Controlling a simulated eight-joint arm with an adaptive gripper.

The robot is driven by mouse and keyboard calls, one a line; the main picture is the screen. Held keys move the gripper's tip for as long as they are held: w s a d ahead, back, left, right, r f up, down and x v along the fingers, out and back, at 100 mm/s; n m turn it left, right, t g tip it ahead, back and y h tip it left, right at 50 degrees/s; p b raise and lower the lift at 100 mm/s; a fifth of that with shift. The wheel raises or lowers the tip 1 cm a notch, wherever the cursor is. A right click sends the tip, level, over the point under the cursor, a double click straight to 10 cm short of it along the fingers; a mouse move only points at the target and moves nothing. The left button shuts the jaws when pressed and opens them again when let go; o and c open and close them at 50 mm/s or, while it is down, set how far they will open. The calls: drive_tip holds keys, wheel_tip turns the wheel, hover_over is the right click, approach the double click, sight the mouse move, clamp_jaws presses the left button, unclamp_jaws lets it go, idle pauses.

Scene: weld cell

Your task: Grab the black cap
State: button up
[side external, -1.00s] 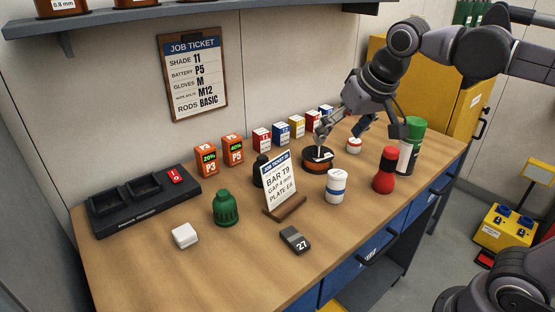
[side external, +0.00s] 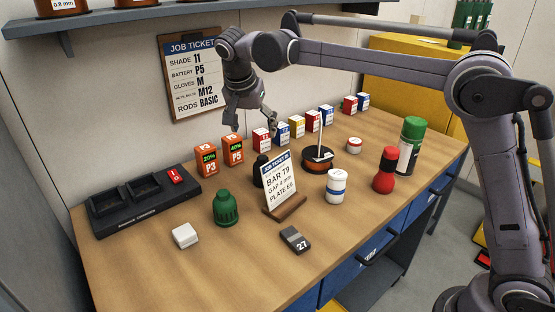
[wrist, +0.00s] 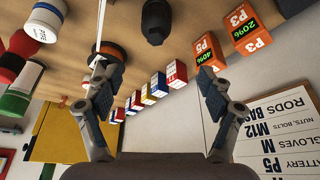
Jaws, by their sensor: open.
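The black cap (side external: 259,172) stands upright on the bench, partly hidden behind the small job ticket stand (side external: 281,184) in the side view. In the wrist view the black cap (wrist: 156,20) is at the top middle, beyond my fingertips. My gripper (side external: 253,125) is open and empty, above the back of the bench and higher than the black cap. In the wrist view my gripper (wrist: 151,72) shows its two fingers wide apart with nothing between them.
Orange battery boxes (side external: 232,150) and a row of small cartons (side external: 297,126) stand along the back. A spool with an upright rod (side external: 318,158) is right of the cap. A green cap (side external: 226,208) is front left.

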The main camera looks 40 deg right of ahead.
approach(262, 163)
wheel_tip(262, 163, down, 2)
drive_tip(key=w, duration=0.1)
drive_tip(key=x, duration=1.1)
drive_tip(key=shift+d+r, duration=0.15)
drive_tip(key=shift+d, duration=0.25)
drive_tip(key=c, duration=1.3)
